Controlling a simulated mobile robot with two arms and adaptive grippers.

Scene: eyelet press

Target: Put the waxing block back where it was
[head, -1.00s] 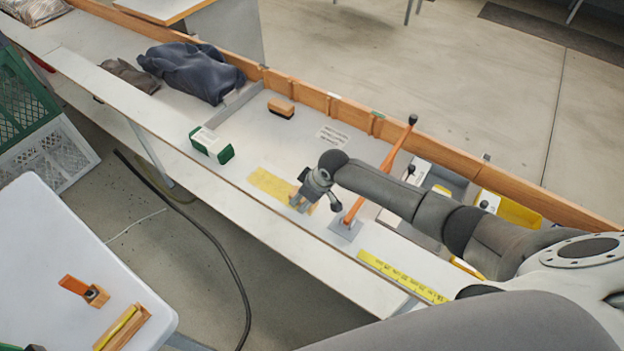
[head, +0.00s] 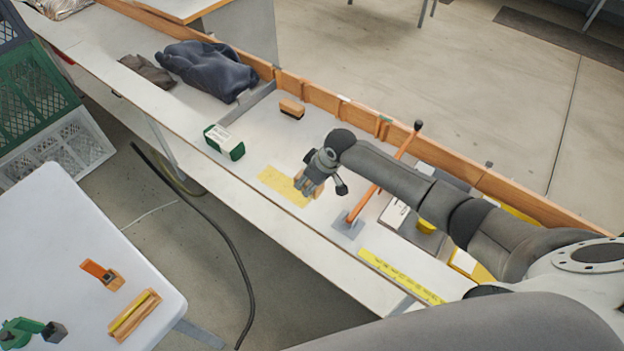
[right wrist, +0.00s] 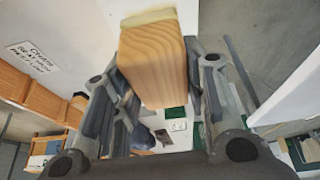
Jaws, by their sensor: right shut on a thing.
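My right gripper (head: 308,188) is shut on a wooden block that looks like the waxing block (right wrist: 155,70). In the right wrist view the block sticks out between the fingers (right wrist: 160,100), with visible wood grain and a pale yellow layer on its end. In the head view the gripper is over the right end of a yellow mat (head: 283,186) on the long bench, left of the orange lever post. The fingers hide most of the block there. My left gripper is not in view.
An orange lever (head: 385,178) stands on a grey base plate close to the gripper. A green and white box (head: 224,141) and a wooden brush (head: 291,107) lie on the bench (head: 250,150). A yellow ruler (head: 400,275) runs along the front edge. A white table (head: 60,230) holds small tools.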

